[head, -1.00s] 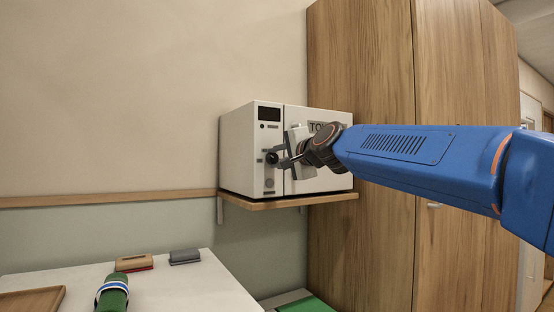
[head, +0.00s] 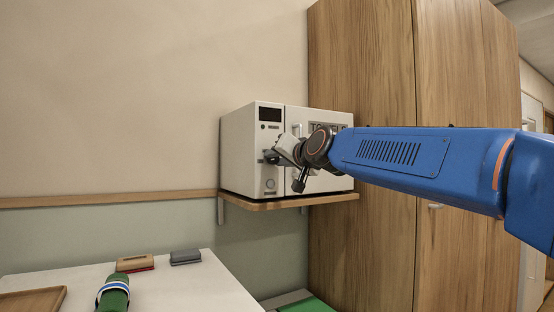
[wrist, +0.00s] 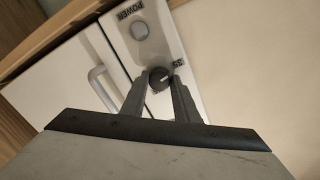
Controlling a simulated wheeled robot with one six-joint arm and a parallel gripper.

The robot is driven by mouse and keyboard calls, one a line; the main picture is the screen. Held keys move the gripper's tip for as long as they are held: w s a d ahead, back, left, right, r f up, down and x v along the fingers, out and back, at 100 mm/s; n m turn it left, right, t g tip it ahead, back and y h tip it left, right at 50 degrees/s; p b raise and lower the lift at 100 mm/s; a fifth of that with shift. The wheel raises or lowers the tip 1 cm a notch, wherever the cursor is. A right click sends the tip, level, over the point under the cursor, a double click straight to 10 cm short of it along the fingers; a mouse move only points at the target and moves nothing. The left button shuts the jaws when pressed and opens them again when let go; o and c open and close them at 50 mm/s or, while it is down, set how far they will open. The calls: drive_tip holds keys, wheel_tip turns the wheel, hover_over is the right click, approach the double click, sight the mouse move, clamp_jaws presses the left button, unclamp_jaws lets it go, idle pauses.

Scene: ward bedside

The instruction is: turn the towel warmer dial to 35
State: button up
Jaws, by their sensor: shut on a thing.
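The towel warmer (head: 240,150) is a white box on a small wall shelf, with a dark display (head: 269,114) at the top of its front panel. My gripper (head: 270,157) is at the front panel and hides most of the dial in the head view. In the wrist view the dial (wrist: 158,76) is a round black knob with a pale mark. My gripper (wrist: 159,84) is shut on it there, one finger on each side. A label that looks like 35 (wrist: 178,64) is printed beside the dial. I cannot read the dial's exact setting.
The POWER button (wrist: 140,31) and the door handle (wrist: 103,88) are close to the fingers. The wooden shelf (head: 290,202) is under the warmer, and a tall wooden cabinet (head: 360,60) stands at its right. A white table (head: 200,285) holds several items at lower left.

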drive_tip(key=shift+f+n, duration=0.15)
drive_tip(key=shift+n, duration=0.25)
drive_tip(key=o, duration=1.1)
drive_tip(key=shift+c, duration=0.2)
drive_tip(key=v, duration=1.7)
drive_tip(key=shift+s, duration=0.15)
drive_tip(key=shift+d, duration=0.1)
